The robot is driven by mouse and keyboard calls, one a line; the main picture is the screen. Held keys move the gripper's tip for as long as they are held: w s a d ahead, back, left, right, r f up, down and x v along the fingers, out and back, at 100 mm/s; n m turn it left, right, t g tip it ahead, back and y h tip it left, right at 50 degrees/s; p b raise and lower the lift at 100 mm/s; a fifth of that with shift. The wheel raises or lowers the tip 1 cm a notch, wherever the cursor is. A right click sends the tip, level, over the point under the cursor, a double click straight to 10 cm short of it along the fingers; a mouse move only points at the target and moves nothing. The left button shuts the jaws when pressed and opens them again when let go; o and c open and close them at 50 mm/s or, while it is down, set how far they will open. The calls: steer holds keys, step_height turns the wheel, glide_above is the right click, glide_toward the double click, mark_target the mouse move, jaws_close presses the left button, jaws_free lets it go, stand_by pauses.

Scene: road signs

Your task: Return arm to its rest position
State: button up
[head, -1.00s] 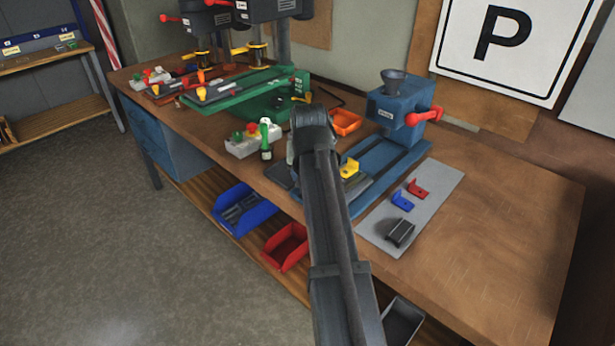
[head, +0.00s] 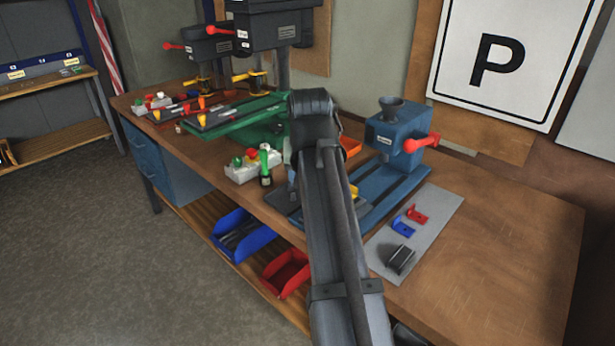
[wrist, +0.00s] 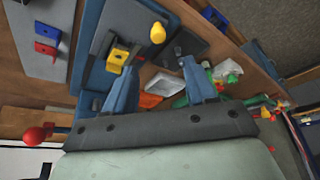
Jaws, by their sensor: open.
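My gripper (wrist: 160,66) shows in the wrist view with its two blue-grey fingers spread apart and nothing between them. It is over the bench, above the blue fixture. In the head view my arm's links hide the gripper. A yellow bracket (wrist: 118,58) on the blue fixture (wrist: 97,60) lies beyond the left finger in the wrist view, apart from it.
A blue press (head: 390,137) with a red lever stands right of my arm. A grey plate (head: 432,222) holds red, blue and dark parts. Bins (head: 287,272) sit below. The bench's right end (head: 510,240) is clear.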

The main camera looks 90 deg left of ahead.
stand_by(0.3)
